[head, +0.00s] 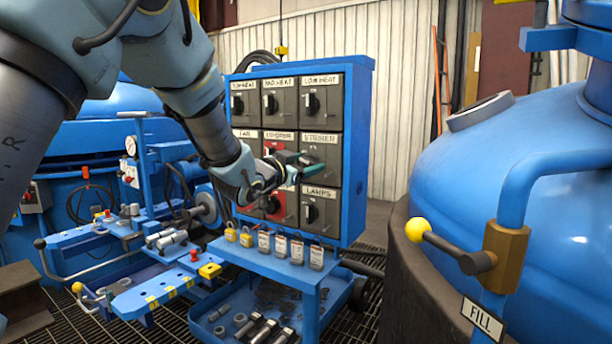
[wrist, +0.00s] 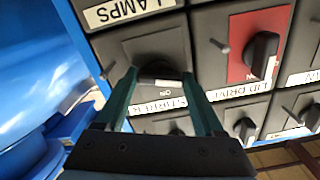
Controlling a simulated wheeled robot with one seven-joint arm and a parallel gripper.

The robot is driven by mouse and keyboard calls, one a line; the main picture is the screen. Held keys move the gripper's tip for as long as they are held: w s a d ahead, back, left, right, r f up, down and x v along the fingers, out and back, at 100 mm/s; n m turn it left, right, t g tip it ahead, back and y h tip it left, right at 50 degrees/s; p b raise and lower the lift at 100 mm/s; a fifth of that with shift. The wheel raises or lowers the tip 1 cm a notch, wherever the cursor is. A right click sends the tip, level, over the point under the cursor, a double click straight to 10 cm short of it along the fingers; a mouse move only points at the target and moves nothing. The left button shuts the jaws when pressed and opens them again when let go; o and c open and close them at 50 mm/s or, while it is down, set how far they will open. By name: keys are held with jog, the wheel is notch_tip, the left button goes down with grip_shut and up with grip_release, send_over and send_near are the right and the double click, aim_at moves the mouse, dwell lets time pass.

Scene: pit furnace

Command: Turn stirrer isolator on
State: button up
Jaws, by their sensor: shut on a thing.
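The stirrer isolator (head: 329,153) is a dark grey switch box in the right column, middle row, of the blue panel. Its label reads upside down in the wrist view. An "ON" mark shows beside the handle. The handle's exact angle is hard to tell.
The lamps isolator (head: 320,212) sits directly below, and a red-faced isolator (wrist: 251,58) is beside the stirrer one. Padlocks and tags (head: 282,246) hang below the panel. A blue vessel (head: 530,170) with a yellow-knobbed valve lever (head: 418,230) stands at the right.

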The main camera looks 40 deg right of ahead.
jog(key=shift+f+m+b, duration=0.1)
jog(key=shift+m+b, duration=6.9)
jog(key=shift+b, duration=1.2)
jog(key=o, duration=1.4)
jog(key=shift+a, duration=0.1)
jog(key=v, duration=1)
jog(key=shift+s+a, duration=0.1)
jog(key=shift+a, duration=0.15)
